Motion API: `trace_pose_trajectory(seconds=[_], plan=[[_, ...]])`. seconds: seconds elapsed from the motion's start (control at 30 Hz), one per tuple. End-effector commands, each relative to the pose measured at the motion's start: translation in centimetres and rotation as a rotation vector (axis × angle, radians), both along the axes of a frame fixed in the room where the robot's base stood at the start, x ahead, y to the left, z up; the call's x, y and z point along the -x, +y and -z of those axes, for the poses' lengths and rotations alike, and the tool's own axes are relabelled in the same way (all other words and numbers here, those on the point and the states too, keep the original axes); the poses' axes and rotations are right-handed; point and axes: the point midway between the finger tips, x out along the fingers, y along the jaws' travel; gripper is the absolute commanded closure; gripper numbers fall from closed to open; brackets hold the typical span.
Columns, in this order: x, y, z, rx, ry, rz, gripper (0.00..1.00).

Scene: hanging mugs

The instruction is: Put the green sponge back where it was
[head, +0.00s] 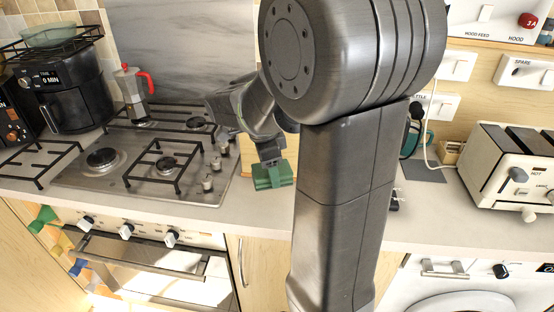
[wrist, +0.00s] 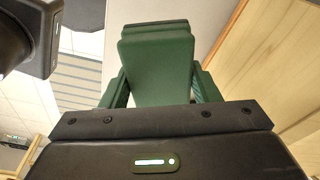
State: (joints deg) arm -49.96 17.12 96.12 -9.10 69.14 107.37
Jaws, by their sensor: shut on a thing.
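The green sponge (head: 272,182) is in the head view, just right of the hob, in front of the light counter. It also fills the upper middle of the wrist view (wrist: 160,68). My gripper (head: 270,164) points down and is shut on the sponge, with a finger on each side of it in the wrist view. I cannot tell whether the sponge touches the counter or is held above it. My arm hides part of the counter and wall behind it.
The hob (head: 135,160) with black pan grates lies left of the sponge. A moka pot (head: 133,92) and a black air fryer (head: 72,95) stand behind it. A cream toaster (head: 510,170) stands on the right counter. Bare counter (head: 262,212) shows near the front edge.

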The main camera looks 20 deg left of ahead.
Motion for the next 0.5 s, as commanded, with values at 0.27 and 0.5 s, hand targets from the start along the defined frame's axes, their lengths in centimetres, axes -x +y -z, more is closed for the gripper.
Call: trace_pose_trajectory(seconds=[0.27,0.5], plan=[[0.01,0.01,-0.01,0.001,-0.001,0.000,0.66],[0.04,0.04,0.77,0.003,-0.001,0.000,0.66]])
